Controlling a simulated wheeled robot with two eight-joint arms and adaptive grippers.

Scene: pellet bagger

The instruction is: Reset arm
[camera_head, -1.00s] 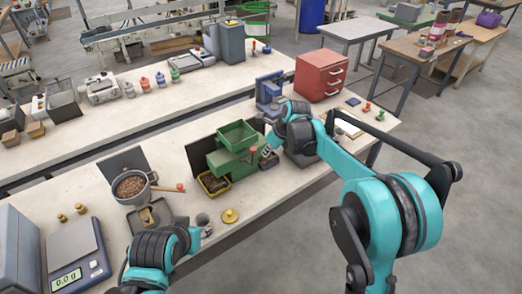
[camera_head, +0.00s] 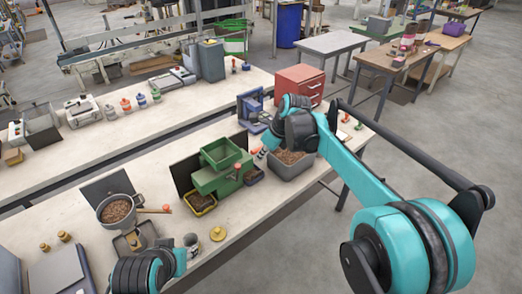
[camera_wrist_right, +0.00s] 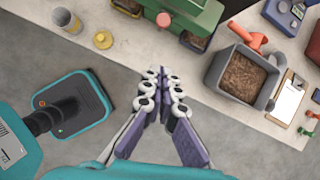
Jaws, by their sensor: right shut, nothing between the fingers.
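My right gripper (camera_head: 260,153) reaches in from the right, between the green pellet machine (camera_head: 222,168) and a grey bin of brown pellets (camera_head: 290,162). My left arm (camera_head: 150,270) shows at the bottom of the head view, near a small metal cup (camera_head: 192,241).
A pot of pellets (camera_head: 118,210), a brass-coloured weight (camera_head: 218,233) and a scale (camera_head: 62,268) stand on the near bench. A red drawer cabinet (camera_head: 300,82) stands at its far end. In the wrist view, a clipboard (camera_wrist_right: 289,98) lies beside the bin. Open floor lies right of the bench.

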